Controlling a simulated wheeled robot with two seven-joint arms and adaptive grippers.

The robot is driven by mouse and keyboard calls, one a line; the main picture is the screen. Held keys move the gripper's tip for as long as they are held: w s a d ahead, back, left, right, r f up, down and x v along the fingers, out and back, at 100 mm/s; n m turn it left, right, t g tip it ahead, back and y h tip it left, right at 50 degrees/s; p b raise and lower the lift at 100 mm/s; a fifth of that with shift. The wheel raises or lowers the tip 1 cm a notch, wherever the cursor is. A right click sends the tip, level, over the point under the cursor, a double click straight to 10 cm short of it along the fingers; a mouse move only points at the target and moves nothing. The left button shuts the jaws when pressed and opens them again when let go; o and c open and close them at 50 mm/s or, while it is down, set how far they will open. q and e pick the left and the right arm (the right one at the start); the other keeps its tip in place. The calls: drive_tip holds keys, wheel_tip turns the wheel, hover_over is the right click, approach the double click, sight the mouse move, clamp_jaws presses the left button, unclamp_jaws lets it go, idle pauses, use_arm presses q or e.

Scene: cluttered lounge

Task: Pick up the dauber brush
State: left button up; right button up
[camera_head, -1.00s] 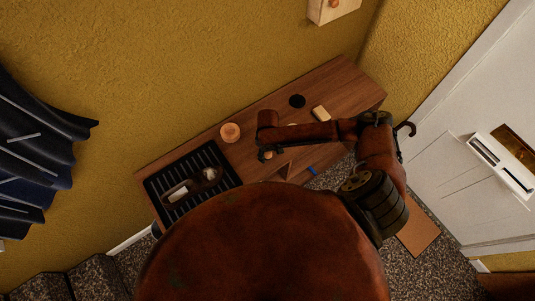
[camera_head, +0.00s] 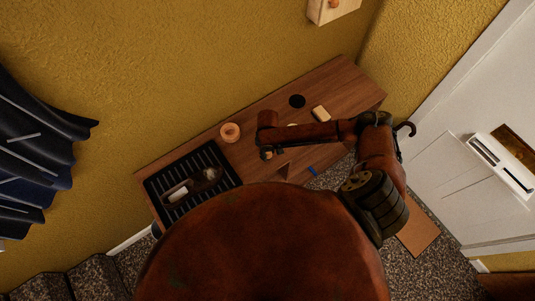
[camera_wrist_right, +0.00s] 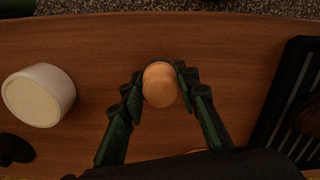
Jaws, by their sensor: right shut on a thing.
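A small object with a round, light wooden end, which I take to be the dauber brush (camera_wrist_right: 159,84), stands between the fingers of my right gripper (camera_wrist_right: 158,88) in the right wrist view. Both fingers touch its sides, and the gripper is shut on it. The lower part of the brush is hidden below its round end. In the head view my right gripper (camera_head: 267,153) is low over the front edge of the wooden cabinet top (camera_head: 343,85), and the brush is barely visible there. My left gripper is not in view.
A black slatted tray (camera_head: 225,170) with items in it lies at the left. A round tan container (camera_head: 230,132), a black disc (camera_head: 297,101) and a pale block (camera_head: 321,113) stand behind my arm. A cream cylinder (camera_wrist_right: 38,95) shows in the wrist view.

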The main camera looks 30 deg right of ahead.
drive_tip(key=shift+r, duration=0.55)
drive_tip(key=s+r, duration=0.4)
drive_tip(key=r, duration=0.2)
drive_tip(key=shift+r, duration=0.4)
drive_tip(key=s+r, duration=0.1)
drive_tip(key=s, duration=0.2)
drive_tip(key=s+r, duration=0.2)
drive_tip(key=s, duration=0.1)
drive_tip(key=s+r, duration=0.2)
drive_tip(key=s, duration=0.2)
drive_tip(key=shift+d, duration=0.2)
drive_tip(key=o, duration=0.5)
drive_tip(key=c, duration=0.4)
